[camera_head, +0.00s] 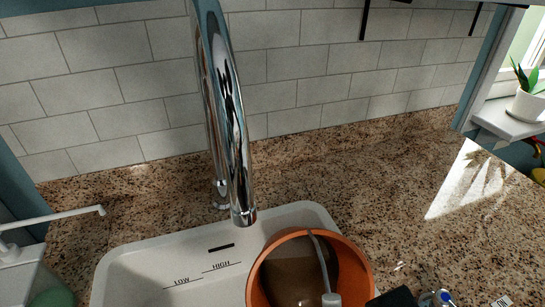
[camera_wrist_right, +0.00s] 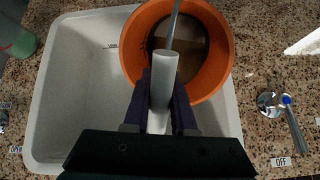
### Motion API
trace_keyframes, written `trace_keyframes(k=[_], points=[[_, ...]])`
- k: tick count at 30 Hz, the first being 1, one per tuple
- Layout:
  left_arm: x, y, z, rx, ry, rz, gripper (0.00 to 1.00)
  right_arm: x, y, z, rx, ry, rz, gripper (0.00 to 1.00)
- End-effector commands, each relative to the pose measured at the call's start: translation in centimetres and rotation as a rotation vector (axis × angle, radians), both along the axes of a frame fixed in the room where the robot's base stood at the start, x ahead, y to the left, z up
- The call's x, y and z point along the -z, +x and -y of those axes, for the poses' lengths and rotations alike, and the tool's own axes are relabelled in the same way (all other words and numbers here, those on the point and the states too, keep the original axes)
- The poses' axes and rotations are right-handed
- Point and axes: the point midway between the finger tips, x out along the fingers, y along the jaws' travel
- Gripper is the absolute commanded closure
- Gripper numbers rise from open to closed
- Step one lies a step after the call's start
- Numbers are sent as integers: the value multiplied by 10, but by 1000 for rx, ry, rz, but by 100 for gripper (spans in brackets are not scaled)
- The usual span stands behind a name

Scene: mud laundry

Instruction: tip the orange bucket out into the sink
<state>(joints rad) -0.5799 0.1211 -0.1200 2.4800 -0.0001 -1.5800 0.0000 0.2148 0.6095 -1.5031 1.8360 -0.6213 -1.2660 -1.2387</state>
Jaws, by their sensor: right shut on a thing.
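The orange bucket (camera_head: 357,262) is over the right part of the white sink (camera_head: 130,270), its mouth facing up, with brownish contents inside. In the right wrist view the bucket (camera_wrist_right: 218,72) overlaps the sink's right rim, and the sink's left part (camera_wrist_right: 75,75) is empty. My right gripper (camera_wrist_right: 163,88) is shut on the white grip (camera_wrist_right: 162,75) of the bucket's wire handle. Part of this gripper (camera_head: 392,298) shows at the bottom edge of the head view. The bucket's base is hidden, so I cannot tell its height above the sink floor. My left gripper is out of view.
A tall chrome faucet (camera_head: 228,120) stands behind the sink, its spout end close to the bucket's left. A tap lever (camera_wrist_right: 290,122) with an "OFF" label is right of the sink. A green object (camera_wrist_right: 20,42) is at the left. The granite counter (camera_head: 400,190) is clear at right.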

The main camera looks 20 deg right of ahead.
Motion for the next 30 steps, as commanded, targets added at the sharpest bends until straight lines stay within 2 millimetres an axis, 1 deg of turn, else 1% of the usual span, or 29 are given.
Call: trace_keyframes(k=[16,30], points=[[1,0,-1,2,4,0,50,-1,0,0,0,-2,13,100],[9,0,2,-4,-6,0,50,1,-13,-4,1,-35,130,100]])
